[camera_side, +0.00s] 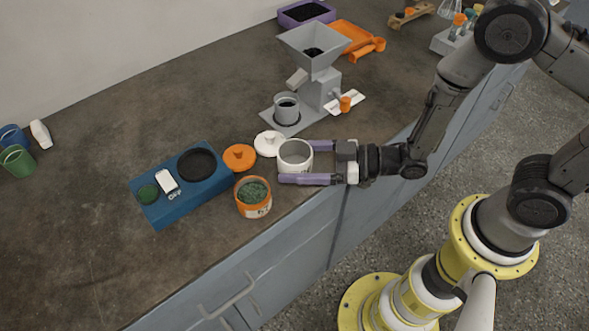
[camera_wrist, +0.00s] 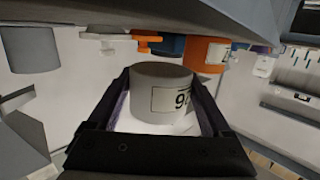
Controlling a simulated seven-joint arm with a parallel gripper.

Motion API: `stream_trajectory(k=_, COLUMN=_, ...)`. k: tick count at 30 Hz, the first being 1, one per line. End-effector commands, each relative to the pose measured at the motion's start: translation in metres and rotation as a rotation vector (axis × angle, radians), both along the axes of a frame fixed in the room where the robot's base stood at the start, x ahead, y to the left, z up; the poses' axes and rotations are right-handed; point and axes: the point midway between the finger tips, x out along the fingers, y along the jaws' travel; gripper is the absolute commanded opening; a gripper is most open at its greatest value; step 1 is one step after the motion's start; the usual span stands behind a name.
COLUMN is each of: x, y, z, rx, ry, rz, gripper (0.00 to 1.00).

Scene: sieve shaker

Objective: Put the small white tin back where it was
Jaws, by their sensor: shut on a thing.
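The small white tin (camera_side: 295,157) is open-topped and upright, near the counter's front edge. My gripper (camera_side: 308,164) is shut on it, one finger on each side. In the wrist view the tin (camera_wrist: 160,98) sits between the fingers of my gripper (camera_wrist: 158,108) and carries a black-printed label, partly hidden. A white lid with a knob (camera_side: 268,143) lies just behind the tin to the left. I cannot tell whether the tin touches the counter.
An orange tin of green material (camera_side: 254,197) and its orange lid (camera_side: 240,157) are left of the tin. A blue sieve shaker (camera_side: 205,189) stands further left. A grey mill (camera_side: 317,80) with a cup (camera_side: 286,107) stands behind.

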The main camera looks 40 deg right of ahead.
Motion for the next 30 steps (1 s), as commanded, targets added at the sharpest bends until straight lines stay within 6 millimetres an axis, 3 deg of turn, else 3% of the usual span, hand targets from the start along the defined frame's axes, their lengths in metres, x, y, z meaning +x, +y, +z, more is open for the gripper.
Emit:
stream_trajectory(k=7, x=0.003, y=0.002, z=-0.031, rx=-0.001, ry=0.004, rz=0.000, gripper=0.23)
stream_trajectory(k=21, x=0.002, y=0.002, z=-0.038, rx=0.001, ry=0.001, rz=0.000, gripper=0.23)
stream_trajectory(k=22, x=0.002, y=0.002, z=-0.038, rx=0.000, ry=0.001, rz=0.000, gripper=0.89)
stream_trajectory(k=24, x=0.002, y=0.001, z=-0.037, rx=0.000, ry=0.001, rz=0.000, gripper=1.00)
stream_trajectory(k=30, x=0.003, y=0.002, z=-0.037, rx=0.000, ry=0.001, rz=0.000, gripper=1.00)
